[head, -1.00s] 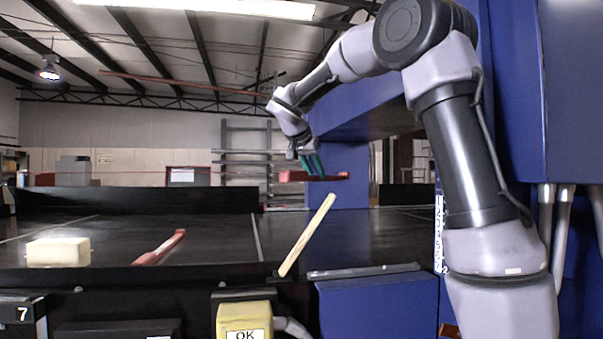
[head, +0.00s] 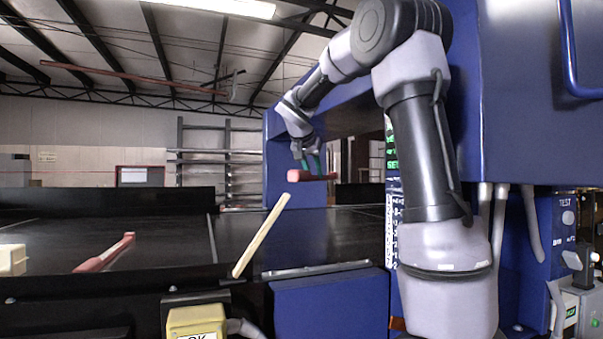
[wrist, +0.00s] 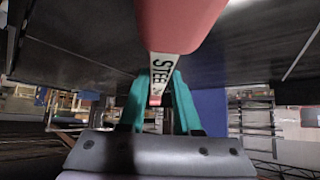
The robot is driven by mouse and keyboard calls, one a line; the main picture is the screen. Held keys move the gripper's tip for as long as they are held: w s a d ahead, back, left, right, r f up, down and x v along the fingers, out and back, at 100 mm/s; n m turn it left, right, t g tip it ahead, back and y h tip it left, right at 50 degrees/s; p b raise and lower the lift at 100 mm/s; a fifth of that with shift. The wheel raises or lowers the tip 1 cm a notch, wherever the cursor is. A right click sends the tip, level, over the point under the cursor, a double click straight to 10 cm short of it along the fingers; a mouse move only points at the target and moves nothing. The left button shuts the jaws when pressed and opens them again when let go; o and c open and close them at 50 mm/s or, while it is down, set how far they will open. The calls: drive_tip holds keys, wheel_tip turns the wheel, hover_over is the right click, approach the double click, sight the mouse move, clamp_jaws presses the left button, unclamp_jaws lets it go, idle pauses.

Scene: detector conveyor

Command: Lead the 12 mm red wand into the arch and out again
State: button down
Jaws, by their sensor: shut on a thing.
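My gripper (head: 311,163), with teal fingers, is shut on a red wand (head: 316,177), which it holds roughly level above the dark belt (head: 310,232). The blue arch (head: 285,150) stands behind the gripper in the head view. The wand overlaps the arch's opening there; I cannot tell whether it is inside. A second red wand (head: 105,254) lies on the belt at left.
A pale stick (head: 261,236) leans at the belt's near edge. A cream block (head: 12,260) sits at far left. A yellow box marked OK (head: 196,322) stands in front. The blue cabinet (head: 530,110) fills the right. The middle of the belt is mostly clear.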

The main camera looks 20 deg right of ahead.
drive_tip(key=d, duration=1.2)
drive_tip(key=a, duration=4)
drive_tip(key=shift+s, duration=0.45)
drive_tip(key=shift+a, duration=0.1)
